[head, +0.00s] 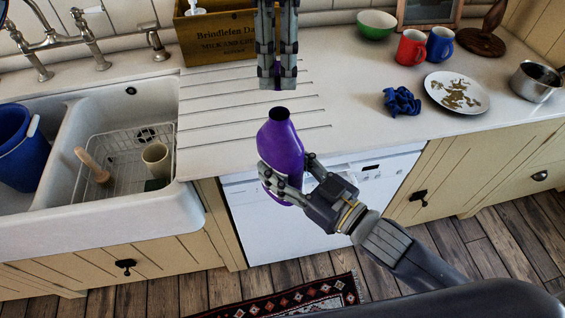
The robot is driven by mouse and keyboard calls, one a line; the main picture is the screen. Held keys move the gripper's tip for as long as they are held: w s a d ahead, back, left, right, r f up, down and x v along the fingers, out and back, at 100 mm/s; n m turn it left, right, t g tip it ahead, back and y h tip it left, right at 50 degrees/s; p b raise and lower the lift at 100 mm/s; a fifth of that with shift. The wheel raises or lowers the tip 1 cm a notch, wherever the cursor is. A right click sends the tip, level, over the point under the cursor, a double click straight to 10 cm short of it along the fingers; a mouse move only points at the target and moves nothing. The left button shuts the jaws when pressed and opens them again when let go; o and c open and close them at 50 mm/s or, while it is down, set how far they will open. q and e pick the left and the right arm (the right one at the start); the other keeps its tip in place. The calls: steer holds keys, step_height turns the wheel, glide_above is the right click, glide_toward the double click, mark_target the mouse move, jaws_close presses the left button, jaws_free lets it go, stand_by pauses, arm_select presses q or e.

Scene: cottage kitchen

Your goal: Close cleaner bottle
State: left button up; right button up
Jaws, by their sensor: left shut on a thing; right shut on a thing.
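The purple cleaner bottle (281,145) stands roughly upright in the middle of the head view, with its dark open neck (279,113) facing up. My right gripper (288,174) is shut around the bottle's body and holds it in front of the counter edge. My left gripper (277,80) comes down from the top, its fingertips a little above the neck in the picture. It is shut on a small purple thing, apparently the cap, of which only a sliver shows between the fingers. The cap and the neck look apart.
A white sink (55,215) with a wire rack and a blue bucket (22,150) is at left. A wooden crate (215,35) stands behind. At right are a plate (457,92), a blue cloth (402,101), mugs and a pan (536,82). The grooved counter between is clear.

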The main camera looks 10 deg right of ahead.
mark_target(278, 89)
arm_select(q)
steer(key=shift+f, duration=1.75)
steer(key=shift+f, duration=0.85)
steer(key=shift+f, duration=0.6)
steer(key=m, duration=2.9)
steer(key=shift+w, duration=0.15)
